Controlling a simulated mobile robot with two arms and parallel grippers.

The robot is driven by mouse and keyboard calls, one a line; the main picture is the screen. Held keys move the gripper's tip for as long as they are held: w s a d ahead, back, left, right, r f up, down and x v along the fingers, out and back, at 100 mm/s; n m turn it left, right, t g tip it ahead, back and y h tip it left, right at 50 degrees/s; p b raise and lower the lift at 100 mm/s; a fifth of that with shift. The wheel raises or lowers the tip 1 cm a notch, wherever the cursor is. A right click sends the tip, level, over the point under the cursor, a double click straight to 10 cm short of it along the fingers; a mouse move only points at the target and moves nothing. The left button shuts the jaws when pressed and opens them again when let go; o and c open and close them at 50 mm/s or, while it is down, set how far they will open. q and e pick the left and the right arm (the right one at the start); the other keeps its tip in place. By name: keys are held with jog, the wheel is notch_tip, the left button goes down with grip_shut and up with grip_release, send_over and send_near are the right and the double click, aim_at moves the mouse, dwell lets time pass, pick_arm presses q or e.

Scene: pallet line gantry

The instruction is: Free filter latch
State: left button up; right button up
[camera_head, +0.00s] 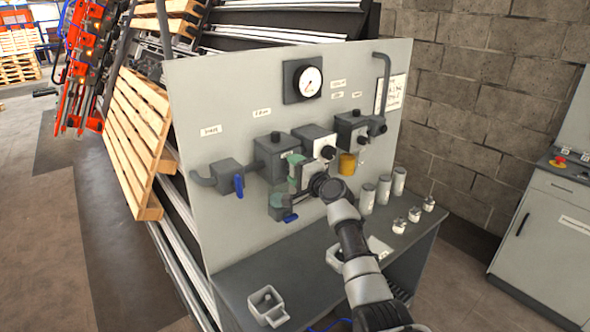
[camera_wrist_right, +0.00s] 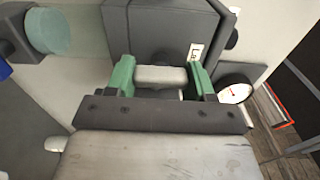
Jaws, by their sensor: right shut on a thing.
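My right gripper (camera_head: 294,170) reaches the panel from the lower right. In the right wrist view its green fingers (camera_wrist_right: 161,80) are shut on a small light grey block, which I take for the filter latch (camera_wrist_right: 160,77). The block sits against a dark grey housing (camera_wrist_right: 172,28) on the panel. In the head view my gripper hides most of the latch. A translucent greenish bowl (camera_head: 279,202) hangs beside and below the gripper; a rounded greenish part also shows in the right wrist view (camera_wrist_right: 48,30). My left gripper is not in view.
The grey panel (camera_head: 215,75) carries a round gauge (camera_head: 311,82), a blue-handled valve (camera_head: 239,186) and a yellow bowl (camera_head: 347,163). On the bench (camera_head: 235,290) are a square grey cup (camera_head: 268,304) and several cylinders (camera_head: 383,190). A control cabinet (camera_head: 545,235) stands at right.

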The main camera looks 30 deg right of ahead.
jog(key=o, duration=0.9)
jog(key=shift+s, duration=0.1)
jog(key=shift+s+d+b, duration=0.15)
jog(key=shift+s+b, duration=0.25)
jog(key=shift+s, duration=1.35)
jog(key=shift+s+d+b, duration=0.15)
jog(key=shift+s+b, duration=0.25)
jog(key=shift+s, duration=1.4)
jog(key=shift+s+d+b, duration=0.15)
jog(key=shift+s+b, duration=0.25)
jog(key=shift+s, duration=1.35)
jog(key=shift+f, duration=0.1)
